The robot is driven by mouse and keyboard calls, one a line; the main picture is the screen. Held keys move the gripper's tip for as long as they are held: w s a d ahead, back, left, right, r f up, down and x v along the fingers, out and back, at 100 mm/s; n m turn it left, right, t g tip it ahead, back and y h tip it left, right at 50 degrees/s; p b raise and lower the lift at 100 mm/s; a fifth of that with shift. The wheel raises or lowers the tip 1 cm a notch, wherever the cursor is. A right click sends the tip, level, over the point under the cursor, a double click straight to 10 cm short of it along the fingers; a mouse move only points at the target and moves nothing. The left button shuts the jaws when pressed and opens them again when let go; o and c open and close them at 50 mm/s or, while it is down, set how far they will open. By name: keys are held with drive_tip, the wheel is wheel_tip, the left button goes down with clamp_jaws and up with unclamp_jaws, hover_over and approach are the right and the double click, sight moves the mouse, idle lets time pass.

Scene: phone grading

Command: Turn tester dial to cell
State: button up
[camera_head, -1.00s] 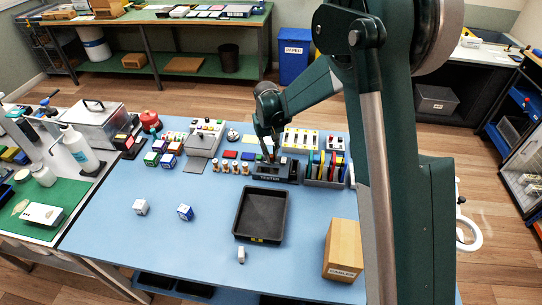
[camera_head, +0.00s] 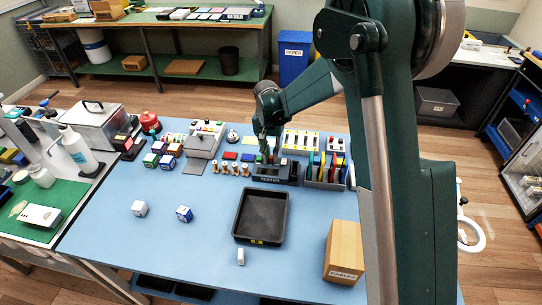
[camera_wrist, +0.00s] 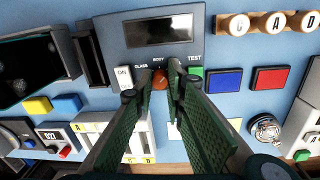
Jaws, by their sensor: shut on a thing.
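The black tester (camera_head: 270,180) stands at the back of the blue table, and its grey face (camera_wrist: 120,45) with a dark screen fills the top of the wrist view. Its orange-brown dial (camera_wrist: 160,79) sits between the labels near the green TEST button. GLASS and BODY are readable around the dial; a third label is hidden by a finger. My gripper (camera_wrist: 160,84) is shut on the dial, one finger on each side. In the head view my gripper (camera_head: 268,157) is down at the tester. The dial's pointer direction is too small to tell.
A white ON switch (camera_wrist: 123,76) is close to my left finger. Blue and red pads (camera_wrist: 270,77) lie to the right. In the head view, wooden pegs (camera_head: 230,169) stand left of the tester, a rack (camera_head: 325,180) right, and a black tray (camera_head: 260,238) in front.

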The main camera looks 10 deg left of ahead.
drive_tip(key=shift+s, duration=0.1)
drive_tip(key=o, duration=0.9)
drive_tip(key=shift+a+r, duration=0.2)
drive_tip(key=shift+r, duration=2.8)
drive_tip(key=shift+a+r, duration=0.2)
drive_tip(key=shift+r, duration=2.8)
